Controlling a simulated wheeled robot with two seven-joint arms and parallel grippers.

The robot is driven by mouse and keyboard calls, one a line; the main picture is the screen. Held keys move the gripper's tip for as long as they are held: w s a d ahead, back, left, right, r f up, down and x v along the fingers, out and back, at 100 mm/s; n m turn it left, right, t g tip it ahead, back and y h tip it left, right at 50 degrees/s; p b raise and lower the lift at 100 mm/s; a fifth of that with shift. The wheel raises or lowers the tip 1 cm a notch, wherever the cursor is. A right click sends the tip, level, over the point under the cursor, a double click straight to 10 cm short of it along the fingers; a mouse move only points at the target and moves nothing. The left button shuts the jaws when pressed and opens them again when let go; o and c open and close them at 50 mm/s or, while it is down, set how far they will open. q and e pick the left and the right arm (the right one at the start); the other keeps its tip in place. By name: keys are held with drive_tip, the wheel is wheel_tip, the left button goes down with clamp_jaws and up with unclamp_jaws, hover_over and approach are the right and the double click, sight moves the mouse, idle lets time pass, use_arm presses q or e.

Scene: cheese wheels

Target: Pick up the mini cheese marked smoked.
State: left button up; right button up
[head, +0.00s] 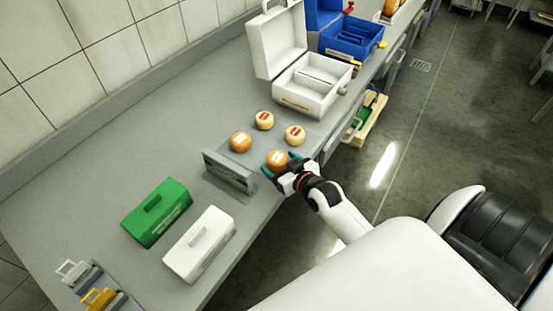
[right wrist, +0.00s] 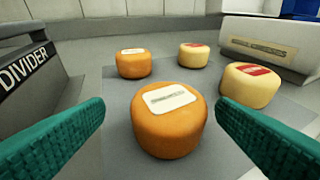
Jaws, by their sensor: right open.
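Several mini cheeses stand on a grey mat (head: 262,156) on the counter. The nearest orange cheese (right wrist: 170,126) has a white label whose print is too small to read; it also shows in the head view (head: 277,158). A second orange cheese (right wrist: 134,63) with a white label is behind it to the left. Two pale cheeses (right wrist: 250,84) (right wrist: 193,55) have red labels. My right gripper (head: 281,168) is open, its green fingers either side of the nearest orange cheese and apart from it in the right wrist view (right wrist: 160,125). My left gripper is not in view.
A grey divider (head: 230,172) marked "DIVIDER" (right wrist: 30,75) stands left of the mat. An open white case (head: 310,83) and a blue case (head: 350,40) are behind. Green (head: 157,212) and white (head: 199,244) boxes with handles sit front left.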

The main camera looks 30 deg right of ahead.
sight(274, 157)
drive_tip(key=shift+w+d, duration=0.1)
drive_tip(key=shift+w, duration=0.35)
drive_tip(key=x, duration=0.2)
drive_tip(key=p+x, duration=0.1)
drive_tip(key=shift+w+d+f, duration=0.15)
drive_tip(key=shift+d, duration=0.15)
drive_tip(key=shift+w+f, duration=0.2)
drive_tip(key=shift+w, duration=0.2)
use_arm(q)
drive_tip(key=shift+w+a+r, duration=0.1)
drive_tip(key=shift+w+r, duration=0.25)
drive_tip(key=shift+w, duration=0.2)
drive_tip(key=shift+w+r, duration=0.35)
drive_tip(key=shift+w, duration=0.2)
use_arm(e)
drive_tip(key=shift+a, duration=0.1)
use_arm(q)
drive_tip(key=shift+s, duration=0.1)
use_arm(e)
drive_tip(key=shift+s, duration=0.1)
drive_tip(key=shift+c, duration=1.4)
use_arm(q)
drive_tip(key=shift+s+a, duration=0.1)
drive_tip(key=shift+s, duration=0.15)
use_arm(e)
drive_tip(key=c, duration=0.8)
